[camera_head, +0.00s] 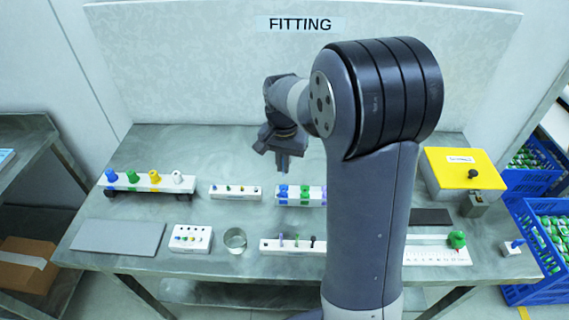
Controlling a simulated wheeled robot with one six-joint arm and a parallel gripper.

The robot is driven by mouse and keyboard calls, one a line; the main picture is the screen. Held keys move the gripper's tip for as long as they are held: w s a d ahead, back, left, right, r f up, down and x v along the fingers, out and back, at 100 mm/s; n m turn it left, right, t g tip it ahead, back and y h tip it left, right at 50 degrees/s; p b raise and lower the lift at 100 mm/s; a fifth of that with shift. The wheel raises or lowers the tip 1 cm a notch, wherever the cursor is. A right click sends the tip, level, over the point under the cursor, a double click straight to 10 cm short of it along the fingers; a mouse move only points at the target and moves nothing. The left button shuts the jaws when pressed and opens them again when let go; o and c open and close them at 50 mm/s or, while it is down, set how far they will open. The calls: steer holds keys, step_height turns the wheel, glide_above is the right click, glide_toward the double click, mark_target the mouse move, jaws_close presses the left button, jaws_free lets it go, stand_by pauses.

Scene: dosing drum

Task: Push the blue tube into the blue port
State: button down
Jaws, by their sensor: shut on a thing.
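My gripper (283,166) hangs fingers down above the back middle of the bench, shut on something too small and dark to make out. I cannot tell whether that is the blue tube. Just below and to the right of it in the picture is a white block with blue and other coloured cylindrical fittings (282,194). To its left is a low white block with small coloured spots (236,192). A blue-topped piece (111,176) stands in the rack at the far left. Which of these is the blue port is not clear.
The rack (150,186) also holds green, yellow and white pieces. In front are a grey plate (118,236), a white block with holes (190,238), a glass cup (235,239) and a peg block (280,246). A yellow box (462,166) stands at right. My arm hides the middle right.

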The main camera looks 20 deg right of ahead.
steer(key=shift+f+b, duration=1.55)
steer(key=shift+f, duration=0.45)
steer(key=shift+f+b, duration=0.3)
steer(key=shift+f, duration=0.3)
steer(key=shift+f+b, duration=0.7)
steer(key=shift+f, duration=0.75)
steer(key=c, duration=1.5)
jaws_free()
steer(key=shift+r, duration=0.15)
step_height(320, 180, up, 11)
steer(key=shift+f, duration=0.2)
